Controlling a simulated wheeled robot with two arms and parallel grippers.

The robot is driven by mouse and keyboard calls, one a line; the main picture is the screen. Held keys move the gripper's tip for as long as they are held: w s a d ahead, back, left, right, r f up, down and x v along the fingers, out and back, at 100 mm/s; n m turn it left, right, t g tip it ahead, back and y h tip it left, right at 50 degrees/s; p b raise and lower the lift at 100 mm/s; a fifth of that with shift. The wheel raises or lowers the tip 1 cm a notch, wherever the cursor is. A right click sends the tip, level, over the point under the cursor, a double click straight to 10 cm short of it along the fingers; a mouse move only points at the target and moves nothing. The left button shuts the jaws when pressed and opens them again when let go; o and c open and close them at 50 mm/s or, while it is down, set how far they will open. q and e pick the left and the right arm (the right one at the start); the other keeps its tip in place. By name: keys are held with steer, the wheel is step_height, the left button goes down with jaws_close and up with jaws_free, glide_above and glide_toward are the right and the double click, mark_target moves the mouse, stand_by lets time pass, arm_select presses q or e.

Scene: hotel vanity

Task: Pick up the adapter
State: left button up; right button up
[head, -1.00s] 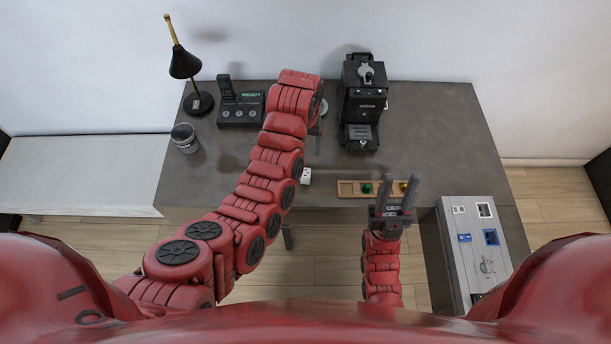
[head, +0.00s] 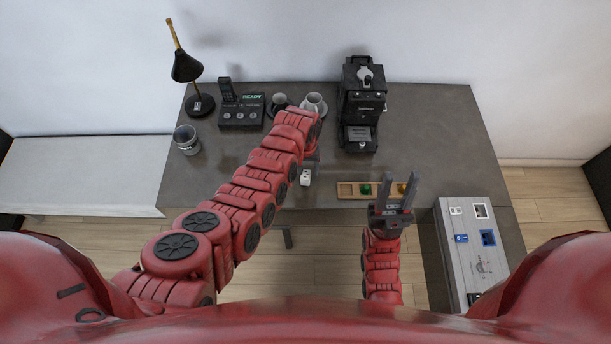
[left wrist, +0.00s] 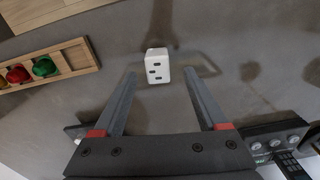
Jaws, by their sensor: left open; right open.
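The adapter (head: 305,177) is a small white block with dark slots on the desk near its front edge. It also shows in the left wrist view (left wrist: 158,66), just beyond and between the fingertips. My left gripper (left wrist: 165,75) is open and empty, pointing at the adapter without touching it. In the head view the left gripper (head: 312,158) is mostly hidden by its own wrist, just behind the adapter. My right gripper (head: 396,190) is open and empty at the desk's front edge, by the wooden tray.
A wooden tray (head: 346,189) with coloured capsules lies right of the adapter. A grey panel box (head: 459,255) is at right.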

mark_target(306, 174)
arm_select(q)
steer(key=shift+s+d+f, duration=0.15)
steer(key=shift+f, duration=0.75)
steer(key=shift+f+b, duration=0.85)
steer(key=shift+f, duration=0.3)
jaws_close()
